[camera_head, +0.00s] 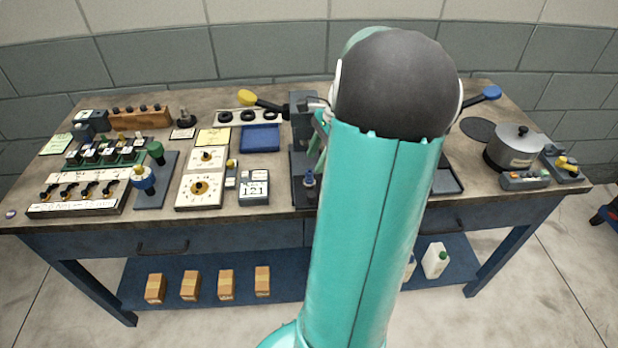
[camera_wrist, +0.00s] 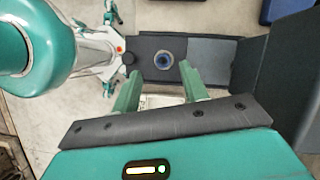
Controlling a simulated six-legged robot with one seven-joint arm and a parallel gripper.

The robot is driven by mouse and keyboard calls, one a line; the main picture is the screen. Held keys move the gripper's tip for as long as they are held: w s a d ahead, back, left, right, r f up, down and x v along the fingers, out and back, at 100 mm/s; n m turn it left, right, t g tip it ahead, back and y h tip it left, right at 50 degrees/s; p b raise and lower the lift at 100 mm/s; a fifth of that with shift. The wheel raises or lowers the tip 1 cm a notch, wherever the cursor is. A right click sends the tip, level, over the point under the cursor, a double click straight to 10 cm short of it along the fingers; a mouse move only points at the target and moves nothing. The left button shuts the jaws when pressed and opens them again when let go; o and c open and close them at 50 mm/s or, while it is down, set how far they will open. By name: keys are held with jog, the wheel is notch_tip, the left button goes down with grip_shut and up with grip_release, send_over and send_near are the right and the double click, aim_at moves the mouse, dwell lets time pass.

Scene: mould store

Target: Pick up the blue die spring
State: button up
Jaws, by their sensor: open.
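A small blue ring-shaped piece (camera_wrist: 164,61), which looks like the blue die spring seen from above, stands on a dark plate (camera_wrist: 146,46) in the wrist view. In the head view a small blue upright piece (camera_head: 309,180), apparently the same spring, stands on the dark base of a grey press, just left of my arm. My gripper (camera_wrist: 160,72) is open and empty. Its two green fingers point toward the spring, which shows between and just beyond the fingertips. No contact is visible. In the head view my arm hides most of the gripper.
The grey press column (camera_head: 303,112) rises behind the spring. A black-and-white box (camera_head: 254,188), dial panels (camera_head: 199,190) and a blue tray (camera_head: 260,138) stand to the left. A lidded pot (camera_head: 515,147) and a control box (camera_head: 525,180) stand at the right.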

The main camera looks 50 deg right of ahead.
aim_at(310, 171)
jog(key=x, duration=0.5)
jog(key=shift+w+f, duration=0.2)
jog(key=shift+f, duration=0.2)
jog(key=shift+c, duration=0.2)
grip_shut()
